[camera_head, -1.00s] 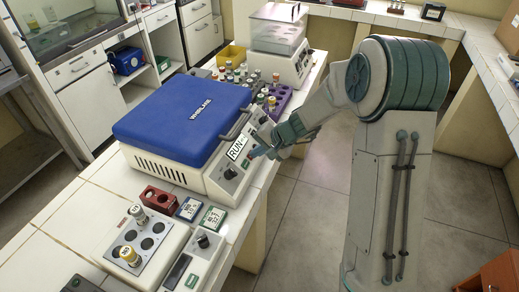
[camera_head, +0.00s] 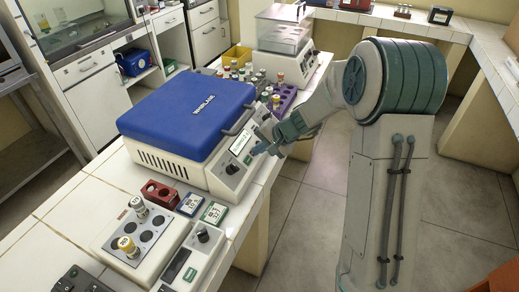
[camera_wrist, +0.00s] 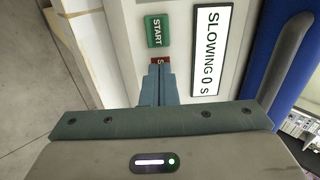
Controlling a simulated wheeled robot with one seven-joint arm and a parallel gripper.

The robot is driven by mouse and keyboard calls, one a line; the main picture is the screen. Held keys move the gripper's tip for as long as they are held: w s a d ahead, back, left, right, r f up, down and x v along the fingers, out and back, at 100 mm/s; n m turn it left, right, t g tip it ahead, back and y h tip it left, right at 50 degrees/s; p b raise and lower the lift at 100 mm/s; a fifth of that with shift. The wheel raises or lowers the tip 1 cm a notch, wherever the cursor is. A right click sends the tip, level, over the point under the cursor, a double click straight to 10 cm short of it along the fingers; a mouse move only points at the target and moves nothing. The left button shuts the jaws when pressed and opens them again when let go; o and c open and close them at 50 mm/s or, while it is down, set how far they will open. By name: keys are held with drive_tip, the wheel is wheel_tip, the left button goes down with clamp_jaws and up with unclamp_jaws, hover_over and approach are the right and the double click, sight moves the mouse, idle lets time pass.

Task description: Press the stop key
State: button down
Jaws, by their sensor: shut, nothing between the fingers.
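The machine with the blue lid (camera_head: 195,108) stands on the white bench with its lid down. Its front panel display (camera_head: 240,143) reads "SLOWING 0 s" in the wrist view (camera_wrist: 209,50). The green START key (camera_wrist: 154,31) is in plain sight beside the display. The red stop key (camera_wrist: 160,61) is mostly covered by my fingers; only a strip with an "S" shows. My gripper (camera_wrist: 160,70) is shut and empty, its tips right at the stop key. Whether they touch it I cannot tell. In the head view my gripper (camera_head: 257,149) is at the panel's right side.
In front of the machine are a red block (camera_head: 160,194), two small timers and a vial block (camera_head: 125,232) with two vials. Behind it stand a purple rack (camera_head: 285,98) and a second device (camera_head: 287,60) with a clear lid. The floor right of the bench is clear.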

drive_tip(key=shift+s+a, duration=0.1)
drive_tip(key=shift+s, duration=0.15)
drive_tip(key=v, duration=1.4)
drive_tip(key=shift+w, duration=0.25)
drive_tip(key=s+d+n+h, duration=0.2)
drive_tip(key=s+d+h, duration=0.1)
drive_tip(key=s, duration=0.9)
drive_tip(key=s+d+r+n+h, duration=0.1)
drive_tip(key=s+d+n+h, duration=0.1)
drive_tip(key=s, duration=1)
drive_tip(key=shift+s+d+n+h, duration=0.25)
drive_tip(key=shift+d+n+h, duration=0.25)
drive_tip(key=shift+h, duration=0.6)
